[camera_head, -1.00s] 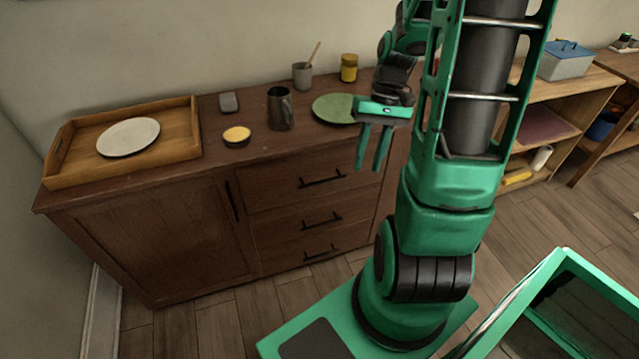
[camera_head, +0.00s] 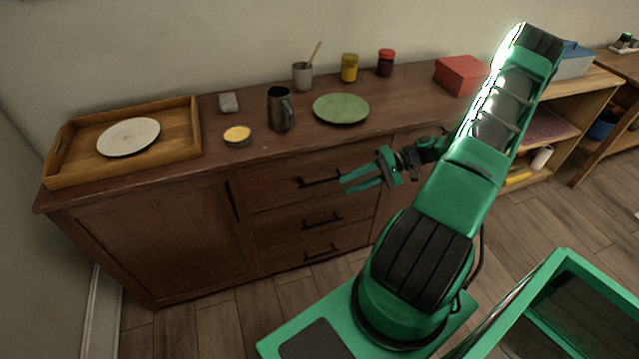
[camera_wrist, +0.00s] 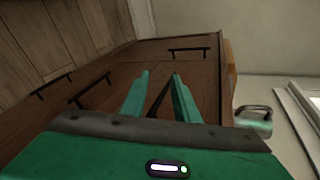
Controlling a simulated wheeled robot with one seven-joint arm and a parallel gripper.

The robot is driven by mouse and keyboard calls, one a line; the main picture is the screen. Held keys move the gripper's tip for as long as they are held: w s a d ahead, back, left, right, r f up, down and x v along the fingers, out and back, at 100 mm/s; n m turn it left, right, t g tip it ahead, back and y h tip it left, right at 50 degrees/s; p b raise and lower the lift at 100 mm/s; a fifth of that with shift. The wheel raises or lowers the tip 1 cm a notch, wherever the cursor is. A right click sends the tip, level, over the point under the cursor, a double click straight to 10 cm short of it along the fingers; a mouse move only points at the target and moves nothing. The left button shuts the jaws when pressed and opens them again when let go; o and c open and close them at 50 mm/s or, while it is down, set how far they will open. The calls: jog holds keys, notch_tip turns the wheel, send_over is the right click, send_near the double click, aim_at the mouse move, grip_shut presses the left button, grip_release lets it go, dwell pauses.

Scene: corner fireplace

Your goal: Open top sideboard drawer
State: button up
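The brown wooden sideboard (camera_head: 150,225) has a stack of drawers right of its left door. The top drawer (camera_head: 270,188) looks shut, with a dark bar handle (camera_head: 318,181). My gripper (camera_head: 346,184) is open and empty, its fingertips close to the handle's right end in the head view. In the wrist view, my gripper (camera_wrist: 160,75) points at the drawer fronts, and a dark bar that looks like the top handle (camera_wrist: 158,100) shows between the two fingers. I cannot tell whether the fingers touch it. The middle drawer handle (camera_head: 322,221) and bottom drawer handle (camera_head: 321,253) are clear.
On the sideboard top stand a wooden tray (camera_head: 182,150) with a plate (camera_head: 128,137), a dark mug (camera_head: 280,109), a green plate (camera_head: 341,108), jars and a red box (camera_head: 460,75). My arm hides part of the right side. Floor before the drawers shows free room.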

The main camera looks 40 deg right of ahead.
aim_at(322, 182)
jog(key=w+a+f+t, duration=0.1)
jog(key=w+a, duration=0.1)
jog(key=w+a+f+m+t, duration=0.1)
jog(key=w+t, duration=0.1)
jog(key=w, duration=0.1)
jog(key=w+a+f+m+t+y, duration=0.1)
jog(key=w+a+t, duration=0.1)
jog(key=w, duration=0.1)
jog(key=shift+a, duration=0.3)
dwell(0.4)
jog(key=shift+c, duration=0.3)
